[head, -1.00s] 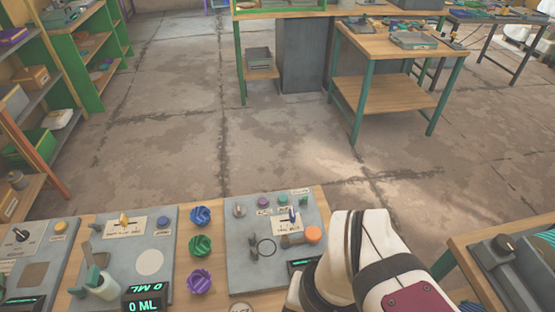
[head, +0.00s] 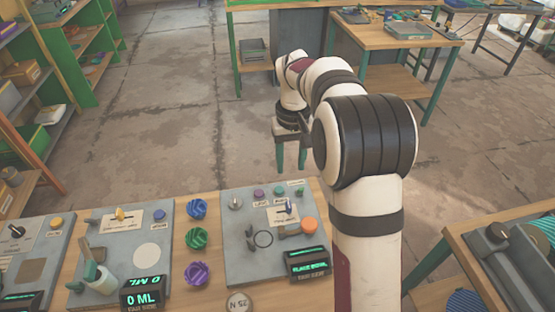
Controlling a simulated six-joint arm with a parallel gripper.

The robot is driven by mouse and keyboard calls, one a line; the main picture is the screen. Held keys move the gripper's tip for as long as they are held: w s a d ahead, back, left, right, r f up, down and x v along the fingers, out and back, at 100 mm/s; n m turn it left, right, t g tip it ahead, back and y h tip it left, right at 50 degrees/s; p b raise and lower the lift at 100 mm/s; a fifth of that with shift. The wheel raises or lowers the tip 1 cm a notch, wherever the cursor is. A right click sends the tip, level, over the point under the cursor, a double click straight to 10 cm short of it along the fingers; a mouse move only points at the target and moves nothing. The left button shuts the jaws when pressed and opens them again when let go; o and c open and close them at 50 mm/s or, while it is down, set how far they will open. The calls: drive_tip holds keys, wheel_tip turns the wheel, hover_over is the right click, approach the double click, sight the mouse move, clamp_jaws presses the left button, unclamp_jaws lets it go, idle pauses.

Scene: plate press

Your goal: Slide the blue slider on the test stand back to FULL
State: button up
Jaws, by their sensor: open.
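The test stand (head: 236,256) is a grey panel on the wooden bench, left of my arm. Its blue slider (head: 289,207) is a small knob on a pale label plate (head: 275,216) in the upper right part of the panel. The label's lettering is too small to read, so I cannot tell where FULL is. My gripper (head: 291,168) has two green fingers pointing down, apart and empty. It appears above and beyond the panel's far edge, not touching the slider.
Another panel with a yellow slider (head: 120,213) and a bottle (head: 95,275) is farther left.

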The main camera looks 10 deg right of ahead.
sight(288, 204)
wheel_tip(288, 204, down, 16)
drive_tip(key=shift+r, duration=0.25)
drive_tip(key=shift+c, duration=0.3)
clamp_jaws()
drive_tip(key=shift+r, duration=0.1)
idle(0.9)
